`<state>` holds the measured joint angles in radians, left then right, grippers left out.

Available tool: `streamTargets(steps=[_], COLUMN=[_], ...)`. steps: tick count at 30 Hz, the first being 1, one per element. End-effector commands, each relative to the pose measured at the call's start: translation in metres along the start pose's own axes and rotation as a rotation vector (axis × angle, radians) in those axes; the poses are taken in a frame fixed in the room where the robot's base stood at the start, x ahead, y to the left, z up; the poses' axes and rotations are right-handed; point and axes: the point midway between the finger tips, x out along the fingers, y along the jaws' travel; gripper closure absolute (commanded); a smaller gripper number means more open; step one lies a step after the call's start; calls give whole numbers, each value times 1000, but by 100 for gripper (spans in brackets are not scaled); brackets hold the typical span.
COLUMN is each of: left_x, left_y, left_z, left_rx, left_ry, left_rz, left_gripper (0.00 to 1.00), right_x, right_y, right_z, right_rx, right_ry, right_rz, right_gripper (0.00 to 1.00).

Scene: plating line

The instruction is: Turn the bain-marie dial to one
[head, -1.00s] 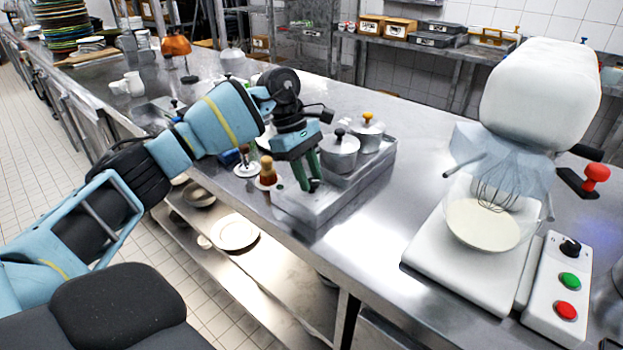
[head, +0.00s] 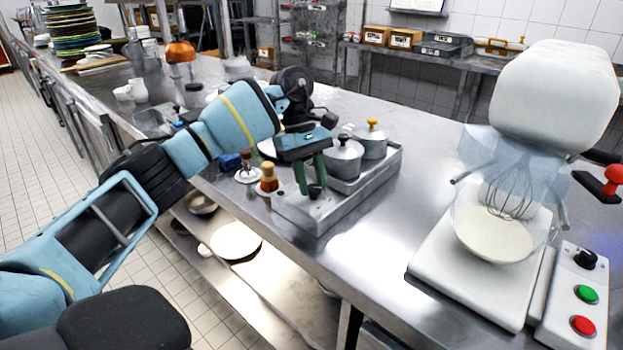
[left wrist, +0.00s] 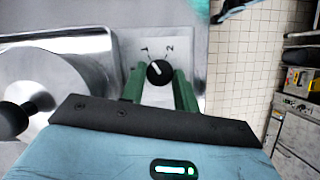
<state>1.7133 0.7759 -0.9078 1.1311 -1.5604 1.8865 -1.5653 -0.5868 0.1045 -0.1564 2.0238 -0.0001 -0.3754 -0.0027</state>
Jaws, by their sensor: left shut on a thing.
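The bain-marie (head: 330,221) is a steel unit with lidded pots on the counter. Its dial (head: 316,191) is a black knob at the near end. In the left wrist view the dial (left wrist: 159,72) sits on a pale plate marked 1 and 2. Its white pointer line is tilted up and left, roughly towards the 1. My left gripper (head: 310,187) points down with its green fingers on either side of the dial. In the left wrist view the gripper (left wrist: 160,84) is shut on the dial, partly hiding the plate. My right gripper is out of view.
Two lidded pots, one black-knobbed (head: 343,158) and one yellow-knobbed (head: 371,139), stand in the bain-marie close to the gripper. An amber bottle (head: 268,178) stands left of it. A white mixer (head: 470,270) is at right, with clear counter between.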

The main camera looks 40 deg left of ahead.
Motion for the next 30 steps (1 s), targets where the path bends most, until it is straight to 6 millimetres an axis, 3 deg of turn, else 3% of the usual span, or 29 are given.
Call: streamTargets(steps=[3, 4, 9, 20, 30], left_x=[-2, -2, -1, -6, -57], left_y=[1, 1, 0, 0, 1], left_z=[1, 1, 0, 0, 0], left_rx=[1, 1, 0, -1, -1], left_ry=[0, 0, 0, 1, 0], left_rz=[5, 5, 3, 2, 5], left_gripper=[92, 68, 48, 48, 48], right_x=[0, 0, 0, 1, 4], right_y=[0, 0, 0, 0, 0], right_z=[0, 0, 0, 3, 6], right_rx=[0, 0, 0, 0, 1], right_ry=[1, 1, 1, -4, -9], right_rz=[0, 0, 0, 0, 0], right_gripper=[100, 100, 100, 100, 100])
